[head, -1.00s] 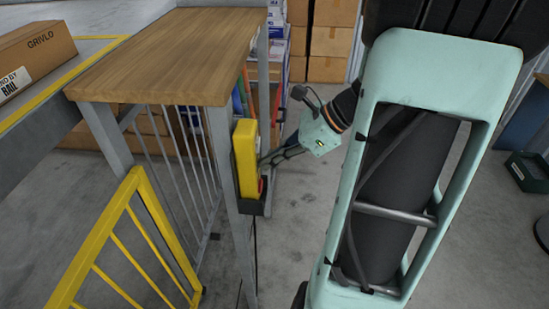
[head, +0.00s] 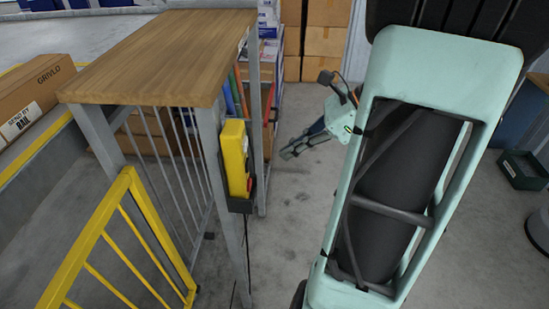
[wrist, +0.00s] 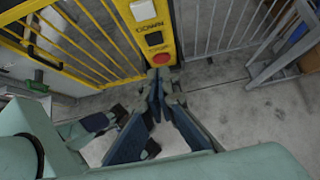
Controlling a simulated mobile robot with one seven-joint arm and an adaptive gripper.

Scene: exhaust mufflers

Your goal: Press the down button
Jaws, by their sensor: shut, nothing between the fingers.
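The yellow control box (head: 234,158) is fixed to the front leg of the wooden-topped table in the head view. In the wrist view the yellow box (wrist: 171,30) shows a label that seems to read DOWN, a dark square button (wrist: 154,38) near it and a round red button (wrist: 160,58) below. My gripper (head: 286,154) is to the right of the box in the head view, apart from it and empty. In the wrist view my gripper (wrist: 161,76) has its fingers together, pointing toward the box's red end. The box's upper end is cut off there.
The wooden-topped table (head: 165,50) has metal bars below. A yellow railing (head: 125,235) stands at front left. A cardboard box (head: 38,92) lies at far left. Shelved goods and stacked cartons (head: 325,40) are behind.

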